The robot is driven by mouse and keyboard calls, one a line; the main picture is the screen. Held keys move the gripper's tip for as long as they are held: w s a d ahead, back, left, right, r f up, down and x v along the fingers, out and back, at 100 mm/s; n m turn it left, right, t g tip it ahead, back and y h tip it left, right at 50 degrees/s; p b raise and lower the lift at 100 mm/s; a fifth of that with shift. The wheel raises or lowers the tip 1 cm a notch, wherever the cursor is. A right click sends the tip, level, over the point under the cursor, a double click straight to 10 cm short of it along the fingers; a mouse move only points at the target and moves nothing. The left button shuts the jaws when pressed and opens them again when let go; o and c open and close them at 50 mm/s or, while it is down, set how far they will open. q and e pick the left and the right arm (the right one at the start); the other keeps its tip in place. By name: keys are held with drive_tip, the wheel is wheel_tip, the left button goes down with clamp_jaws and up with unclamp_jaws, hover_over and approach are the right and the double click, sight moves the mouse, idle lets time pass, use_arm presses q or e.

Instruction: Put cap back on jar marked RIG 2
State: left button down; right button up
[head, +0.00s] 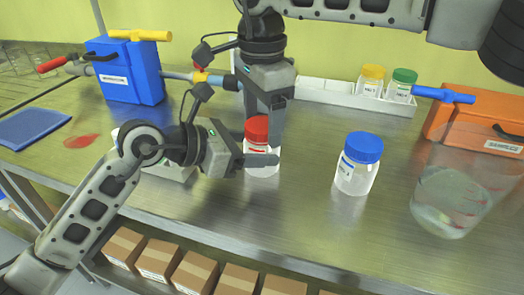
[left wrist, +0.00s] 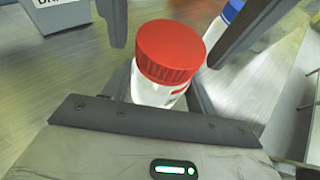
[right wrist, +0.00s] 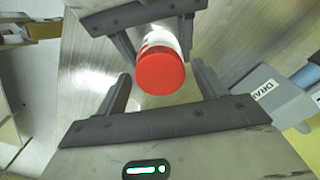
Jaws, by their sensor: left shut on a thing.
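A white jar (head: 262,171) stands on the steel bench with a red cap (head: 256,130) on its top. In the left wrist view the red cap (left wrist: 170,50) sits on the jar (left wrist: 158,94). My left gripper (head: 262,161) is shut on the jar's body from the left. My right gripper (head: 263,125) points down over the jar; in the right wrist view it is open, its fingers on both sides of the cap (right wrist: 160,70) with gaps. The red-capped jar's label is not readable. A jar with a blue cap (head: 363,147) stands to the right.
A white rack (head: 315,90) at the back holds yellow-capped (head: 371,80) and green-capped (head: 401,85) jars. A clear vessel (head: 450,205) stands at right, near an orange box (head: 470,115). A blue box (head: 125,72) is back left. The bench between the red- and blue-capped jars is clear.

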drive_tip(key=c, duration=0.9)
drive_tip(key=m, duration=0.4)
drive_tip(key=shift+c, duration=0.2)
drive_tip(key=m, duration=0.4)
drive_tip(key=shift+m, duration=0.4)
drive_tip(key=m, duration=0.4)
drive_tip(key=shift+m, duration=0.4)
drive_tip(key=m, duration=0.4)
drive_tip(key=o, duration=1.2)
drive_tip(key=shift+c, duration=0.2)
wheel_tip(320, 180, up, 12)
